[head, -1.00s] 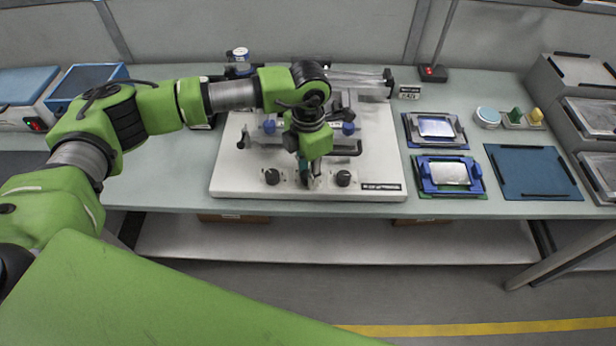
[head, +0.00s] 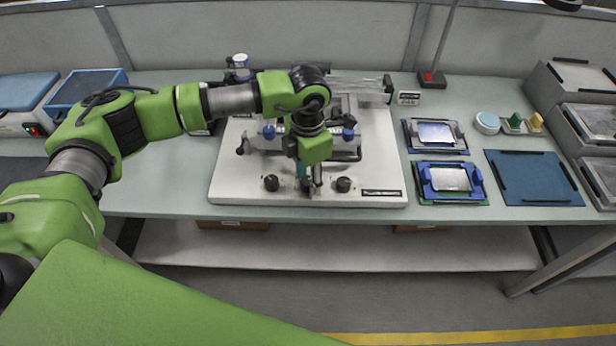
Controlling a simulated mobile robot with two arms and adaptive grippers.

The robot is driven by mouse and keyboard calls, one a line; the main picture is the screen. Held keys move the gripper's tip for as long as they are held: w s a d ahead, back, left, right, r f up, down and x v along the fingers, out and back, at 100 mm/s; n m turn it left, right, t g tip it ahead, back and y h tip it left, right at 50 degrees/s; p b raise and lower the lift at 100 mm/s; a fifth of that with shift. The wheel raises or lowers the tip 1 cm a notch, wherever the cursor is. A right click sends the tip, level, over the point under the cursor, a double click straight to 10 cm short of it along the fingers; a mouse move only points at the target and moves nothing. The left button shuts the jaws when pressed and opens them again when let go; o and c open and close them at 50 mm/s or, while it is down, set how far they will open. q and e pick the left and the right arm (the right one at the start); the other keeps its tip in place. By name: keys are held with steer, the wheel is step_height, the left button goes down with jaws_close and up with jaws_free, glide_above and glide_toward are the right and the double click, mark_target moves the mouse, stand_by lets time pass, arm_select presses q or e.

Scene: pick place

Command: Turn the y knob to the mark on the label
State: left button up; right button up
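A white printer base plate (head: 235,175) stands on the bench. Along its front edge is a row of black knobs. One knob (head: 271,183) is left of my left gripper and another (head: 343,185) is right of it. My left gripper (head: 309,186) points down at the middle of this row, between those two knobs. A dark shape at its fingertips may be a middle knob, mostly covered by the fingers. The label marks and the letters are too small to read, so I cannot tell which knob is y. Whether the fingers are shut is unclear. My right gripper is out of view.
A metal frame with blue knobs (head: 349,134) stands behind the gripper on the plate. To the right lie two blue fixtures (head: 450,179) (head: 436,134) and a dark blue mat (head: 533,178). Grey trays (head: 590,120) stand at the far right.

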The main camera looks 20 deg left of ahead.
mark_target(308, 180)
arm_select(q)
steer(key=shift+r, duration=0.1)
step_height(308, 180, up, 12)
stand_by(0.4)
stand_by(0.4)
